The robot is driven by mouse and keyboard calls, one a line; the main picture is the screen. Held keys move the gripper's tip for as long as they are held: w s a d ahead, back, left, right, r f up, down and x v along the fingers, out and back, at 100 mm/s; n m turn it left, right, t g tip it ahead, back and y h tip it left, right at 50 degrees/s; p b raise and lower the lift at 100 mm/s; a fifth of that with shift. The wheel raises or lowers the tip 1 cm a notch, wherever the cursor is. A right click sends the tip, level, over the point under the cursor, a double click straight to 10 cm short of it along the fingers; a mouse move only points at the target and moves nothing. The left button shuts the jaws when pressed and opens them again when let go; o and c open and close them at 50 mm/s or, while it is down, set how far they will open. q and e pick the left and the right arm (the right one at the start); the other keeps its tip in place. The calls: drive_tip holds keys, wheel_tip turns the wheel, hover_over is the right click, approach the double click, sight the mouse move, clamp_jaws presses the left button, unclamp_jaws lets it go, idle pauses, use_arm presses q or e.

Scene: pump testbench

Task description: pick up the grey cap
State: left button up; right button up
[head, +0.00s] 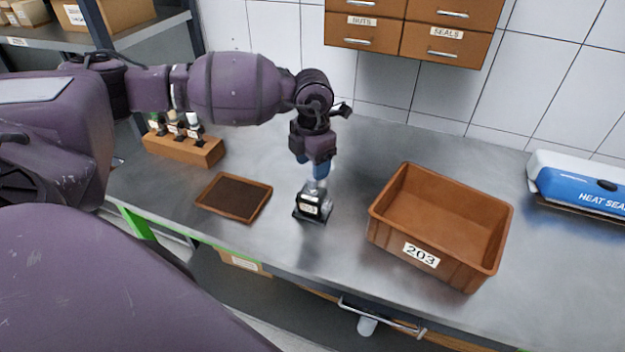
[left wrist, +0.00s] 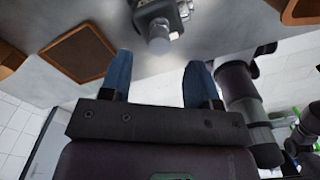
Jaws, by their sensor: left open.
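A small pump (head: 311,206) with a black base and a white label stands on the steel bench. The grey cap (left wrist: 159,39) shows as a round, light grey end on the pump in the left wrist view. In the head view it is mostly hidden by my gripper. My left gripper (head: 320,177) points down just above the pump. In the left wrist view its blue fingers (left wrist: 159,78) are apart with nothing between them. The cap lies just beyond the fingertips, roughly centred between them. My right gripper is in neither view.
A shallow brown tray (head: 264,204) with a dark inside lies left of the pump. A large brown crate marked 203 (head: 385,242) stands to its right. A wooden rack (head: 180,150) holding several small bottles is at the back left. A blue-and-white heat sealer (head: 580,188) is far right.

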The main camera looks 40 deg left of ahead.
use_arm(q)
wheel_tip(320, 180, down, 4)
drive_tip(key=shift+w+f, duration=0.1)
drive_tip(key=shift+w, duration=0.05)
drive_tip(key=c, duration=1)
